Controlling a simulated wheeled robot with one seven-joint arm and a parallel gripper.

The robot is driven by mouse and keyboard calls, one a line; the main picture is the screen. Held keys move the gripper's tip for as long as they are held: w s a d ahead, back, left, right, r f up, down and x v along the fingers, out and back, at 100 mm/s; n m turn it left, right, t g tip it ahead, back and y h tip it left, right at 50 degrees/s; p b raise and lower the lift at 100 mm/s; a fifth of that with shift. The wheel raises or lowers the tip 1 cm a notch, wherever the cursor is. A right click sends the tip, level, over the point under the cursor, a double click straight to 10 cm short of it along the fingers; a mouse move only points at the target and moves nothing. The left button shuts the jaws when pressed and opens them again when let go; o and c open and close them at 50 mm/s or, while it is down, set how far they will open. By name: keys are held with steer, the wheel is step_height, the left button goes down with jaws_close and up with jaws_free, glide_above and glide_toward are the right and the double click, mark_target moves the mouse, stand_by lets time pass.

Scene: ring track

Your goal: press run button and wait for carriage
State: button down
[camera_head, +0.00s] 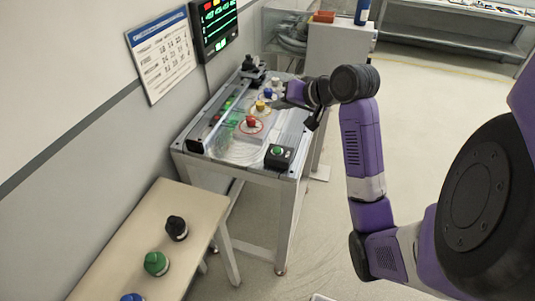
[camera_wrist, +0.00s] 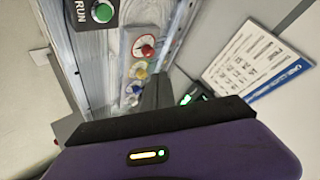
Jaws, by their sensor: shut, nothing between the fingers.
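The run button (camera_head: 277,151) is a green button on a black box at the near right corner of the track table (camera_head: 236,170). In the wrist view the green button (camera_wrist: 102,12) sits at the top left, beside the label "RUN". My gripper (camera_head: 284,101) is shut and empty over the far right part of the table, beyond the button and apart from it. Red (camera_head: 251,121), yellow (camera_head: 260,105) and blue (camera_head: 268,93) knobbed pieces stand in a row on the table, near my gripper. I cannot tell which piece is the carriage.
A side table (camera_head: 120,245) at the near left holds black (camera_head: 176,228), green (camera_head: 156,263) and blue (camera_head: 133,297) knobbed pieces. A lit screen (camera_head: 214,25) and a notice (camera_head: 162,55) hang on the left wall. The floor right of the track table is clear.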

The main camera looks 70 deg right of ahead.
steer(key=shift+s+a+f+g+y, duration=0.25)
steer(key=shift+s+a+f+y, duration=0.05)
steer(key=shift+a+f, duration=0.3)
steer(key=shift+s+a+f+g+y, duration=0.25)
steer(key=shift+a+f+y, duration=0.05)
steer(key=shift+a+f, duration=0.3)
steer(key=shift+d+f, duration=0.1)
steer(key=b, duration=0.7)
glide_above(280, 151)
step_height(280, 151, down, 6)
steer(key=shift+f, duration=0.15)
steer(key=shift+f+b, duration=0.75)
steer(key=shift+f, duration=0.4)
steer(key=shift+f, duration=0.15)
steer(key=shift+f, duration=0.25)
